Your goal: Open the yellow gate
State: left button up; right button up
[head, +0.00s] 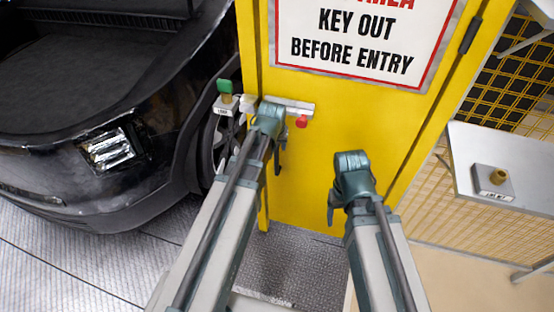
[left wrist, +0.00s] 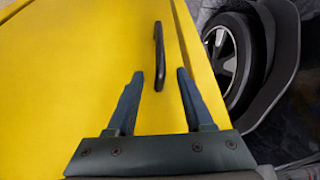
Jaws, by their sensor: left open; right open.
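The yellow gate (head: 320,160) stands upright and looks closed, with a warning sign (head: 365,38) on its upper part. In the left wrist view, a dark vertical handle (left wrist: 159,55) is on the yellow gate face. My left gripper (head: 280,152) is at the gate's left side, below a grey latch bar (head: 294,106) with a red knob (head: 302,121). In the left wrist view its open fingers (left wrist: 160,74) point at the handle, whose lower end shows between them; contact cannot be told. My right gripper (head: 331,214) is open and empty in front of the gate's lower middle.
A black car (head: 60,170) stands close on the left; its wheel (left wrist: 222,60) shows beside the gate edge. A green-topped lock box (head: 225,100) is left of the latch.

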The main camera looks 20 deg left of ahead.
aim_at(276, 153)
pick_arm(q)
jog(key=b+x, duration=0.8)
jog(key=x, duration=0.2)
jog(key=shift+s, duration=0.1)
jog(key=shift+c, duration=0.2)
grip_shut()
dwell(1.0)
